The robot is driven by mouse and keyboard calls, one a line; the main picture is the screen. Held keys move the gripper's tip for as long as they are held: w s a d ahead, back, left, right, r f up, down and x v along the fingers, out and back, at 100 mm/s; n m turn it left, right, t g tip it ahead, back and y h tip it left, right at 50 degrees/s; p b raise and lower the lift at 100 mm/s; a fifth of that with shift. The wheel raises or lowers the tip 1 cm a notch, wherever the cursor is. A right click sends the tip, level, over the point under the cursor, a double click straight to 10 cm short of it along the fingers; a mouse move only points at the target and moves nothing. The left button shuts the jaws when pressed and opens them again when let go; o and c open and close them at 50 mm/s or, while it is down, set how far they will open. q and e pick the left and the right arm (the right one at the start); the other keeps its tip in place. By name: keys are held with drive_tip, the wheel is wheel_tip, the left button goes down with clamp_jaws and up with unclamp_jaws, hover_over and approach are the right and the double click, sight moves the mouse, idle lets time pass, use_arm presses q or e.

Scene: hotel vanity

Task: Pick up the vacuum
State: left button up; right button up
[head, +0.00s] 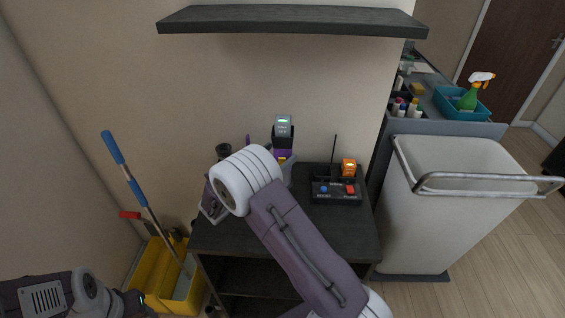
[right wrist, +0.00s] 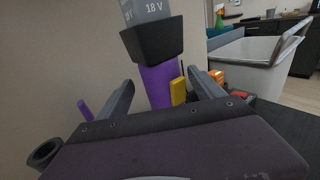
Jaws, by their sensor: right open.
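The vacuum is a purple handheld body with a black collar and a grey 18 V battery on top. It stands on the dark cabinet (head: 223,238); in the head view its battery (head: 283,125) shows above my right arm, which hides much of the rest. In the right wrist view the vacuum (right wrist: 157,86) stands upright between the two fingers of my right gripper (right wrist: 160,98), which is open. I cannot tell whether the fingers touch it. In the head view my right gripper (head: 213,203) is mostly hidden behind its wrist. My left arm shows at the lower left; its jaw state is unclear.
A black radio-like device (head: 336,190) and an orange item (head: 348,167) stand right of the vacuum. A shelf (head: 290,19) hangs above. A yellow mop bucket (head: 160,275) stands left, a white cart bin (head: 440,220) right. A dark cup-like piece (right wrist: 45,153) is near the gripper.

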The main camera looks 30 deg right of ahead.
drive_tip(key=p+x, duration=0.1)
drive_tip(key=x, duration=0.3)
drive_tip(key=shift+d+f, duration=0.1)
drive_tip(key=shift+d, duration=0.25)
drive_tip(key=shift+w+d+f, duration=0.15)
drive_tip(key=shift+d, duration=0.25)
clamp_jaws()
